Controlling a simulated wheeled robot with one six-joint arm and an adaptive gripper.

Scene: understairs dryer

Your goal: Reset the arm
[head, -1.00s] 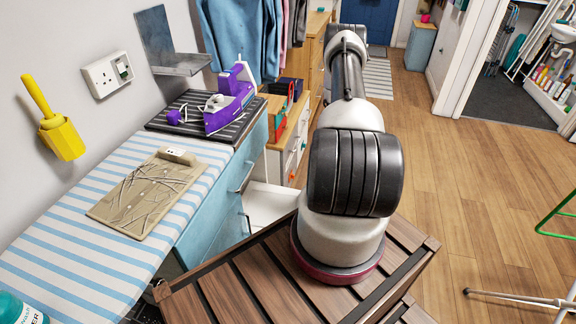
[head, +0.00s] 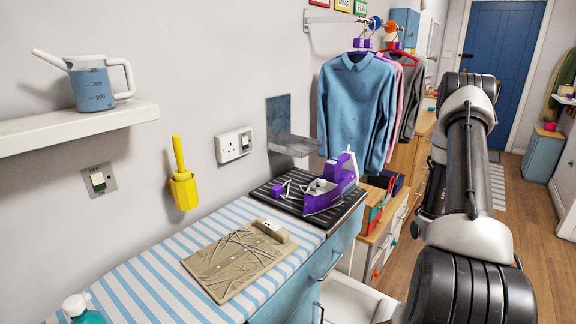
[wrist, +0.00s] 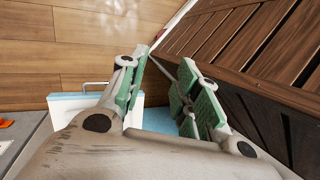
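My arm rises at the right of the head view, its upper link pointing away toward the blue door. My gripper is out of sight in the head view. In the wrist view my gripper (wrist: 163,88) shows two fingers with green pads, spread apart with a clear gap between them. Nothing is seen between the fingers. A brown slatted wooden surface, the deck under my arm, fills the right of the wrist view close beside the right finger. A pale blue and white piece with a handle (wrist: 82,97) lies beyond the left finger.
A striped counter (head: 143,280) holds a tan board (head: 225,270) and a purple iron (head: 325,195) on a dark ribbed mat. A wall shelf (head: 75,128) carries a measuring jug (head: 92,85). Clothes (head: 353,110) hang behind. Open wooden floor (head: 535,235) lies at the right.

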